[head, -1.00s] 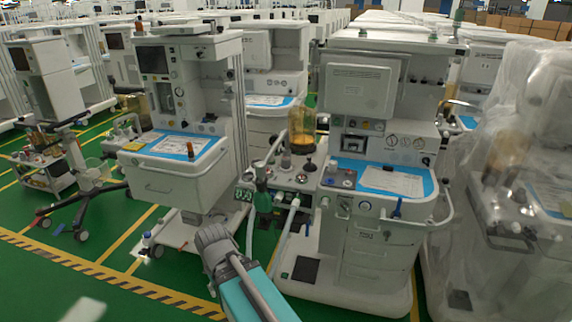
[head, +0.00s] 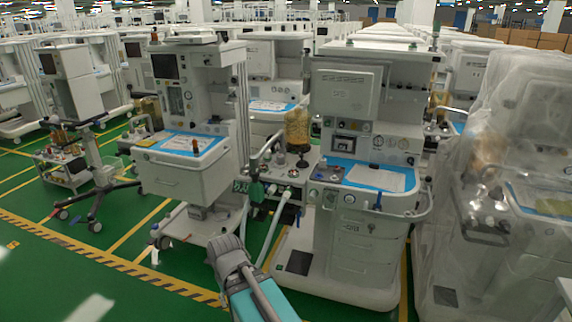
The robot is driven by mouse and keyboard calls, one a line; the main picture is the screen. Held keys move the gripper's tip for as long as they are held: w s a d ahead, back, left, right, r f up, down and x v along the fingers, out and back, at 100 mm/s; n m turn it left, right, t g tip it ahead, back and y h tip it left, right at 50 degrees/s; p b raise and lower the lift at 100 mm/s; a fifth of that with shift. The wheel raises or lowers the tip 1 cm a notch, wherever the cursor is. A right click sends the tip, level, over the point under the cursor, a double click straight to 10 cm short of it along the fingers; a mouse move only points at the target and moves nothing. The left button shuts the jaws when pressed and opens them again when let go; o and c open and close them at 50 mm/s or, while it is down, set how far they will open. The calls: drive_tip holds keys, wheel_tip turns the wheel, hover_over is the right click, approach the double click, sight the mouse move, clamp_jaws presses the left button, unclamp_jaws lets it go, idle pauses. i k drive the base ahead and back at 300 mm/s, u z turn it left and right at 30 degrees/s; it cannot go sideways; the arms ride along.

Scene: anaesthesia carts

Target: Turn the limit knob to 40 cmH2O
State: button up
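The middle anaesthesia cart (head: 345,92) stands right of centre, facing me. On its left side is an absorber block (head: 285,178) with an amber bellows canister (head: 297,130) above it. A small dark knob-like part (head: 302,163) sits on this block below the canister. I cannot tell whether it is the limit knob, and no scale or setting is readable. My arm, grey and teal, rises from the bottom centre, in front of the floor and the cart's lower left.
Another cart (head: 182,178) stands to the left, with a small wheeled stand (head: 98,175) beyond it. A plastic-wrapped cart (head: 500,160) is close on the right. Pale hoses (head: 277,225) hang beside the absorber. Green floor with a striped yellow line (head: 110,258) is free at front left.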

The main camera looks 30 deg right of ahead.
sight(280, 160)
drive_tip(key=z, duration=0.2)
drive_tip(key=i, duration=1.05)
drive_tip(key=z, duration=0.3)
